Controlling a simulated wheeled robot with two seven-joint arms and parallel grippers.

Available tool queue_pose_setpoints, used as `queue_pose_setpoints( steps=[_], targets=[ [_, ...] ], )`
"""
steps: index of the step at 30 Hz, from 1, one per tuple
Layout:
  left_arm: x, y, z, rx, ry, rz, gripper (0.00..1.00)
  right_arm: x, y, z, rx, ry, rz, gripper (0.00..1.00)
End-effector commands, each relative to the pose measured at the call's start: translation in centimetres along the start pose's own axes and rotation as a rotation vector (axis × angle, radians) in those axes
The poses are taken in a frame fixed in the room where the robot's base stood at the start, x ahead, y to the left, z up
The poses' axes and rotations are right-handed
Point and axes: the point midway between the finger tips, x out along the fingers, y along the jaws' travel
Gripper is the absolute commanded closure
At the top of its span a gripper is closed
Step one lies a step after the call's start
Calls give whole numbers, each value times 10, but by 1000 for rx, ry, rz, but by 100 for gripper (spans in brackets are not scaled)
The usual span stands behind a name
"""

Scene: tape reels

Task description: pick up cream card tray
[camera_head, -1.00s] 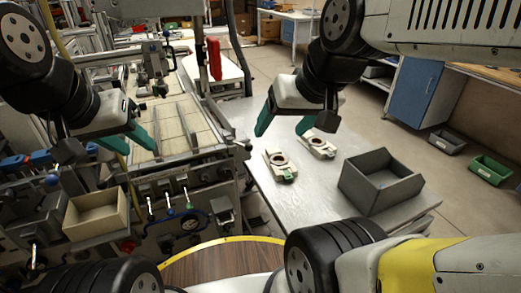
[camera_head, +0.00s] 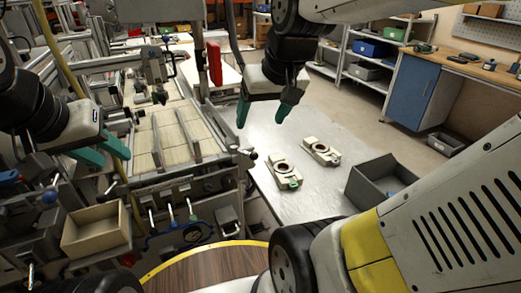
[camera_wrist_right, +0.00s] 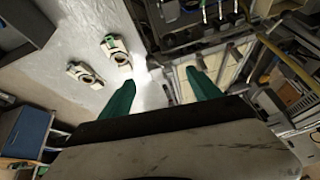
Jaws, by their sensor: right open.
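The cream card tray (camera_head: 98,243) is an open, shallow box at the lower left of the head view, standing among the machine's fittings. It looks empty. My left gripper (camera_head: 101,152) is above and behind it in the picture, its teal fingers apart and empty, not touching the tray. My right gripper (camera_head: 262,113) is open and empty over the far part of the metal table. In the right wrist view its teal fingers (camera_wrist_right: 162,92) are spread wide with nothing between them. I cannot make out the tray in that view.
Two pale reel holders (camera_head: 285,172) (camera_head: 321,151) lie on the metal table (camera_head: 300,205). A grey bin (camera_head: 372,190) with something blue inside stands at its right. Machine levers (camera_head: 171,215) stand just right of the tray. A cream-slatted bed (camera_head: 178,135) lies behind.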

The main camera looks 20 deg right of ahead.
Motion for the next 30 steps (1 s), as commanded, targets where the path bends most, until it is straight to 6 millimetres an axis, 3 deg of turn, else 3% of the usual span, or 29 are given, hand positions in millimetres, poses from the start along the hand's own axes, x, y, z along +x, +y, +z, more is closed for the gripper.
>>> queue_pose_setpoints(
  steps=[8,14,18,24,30],
  targets=[
    [0,0,0,0,0,0,64,38,28,-47,-14,-112,68,27],
    [0,0,0,0,0,0,64,101,67,-89,-23,-235,110,27],
    [0,0,0,0,0,0,64,156,98,-108,-21,-316,118,27],
    [0,0,0,0,0,0,64,236,142,-116,-5,-411,106,27],
    [0,0,0,0,0,0,64,283,167,-110,11,-458,91,27]
  ],
)
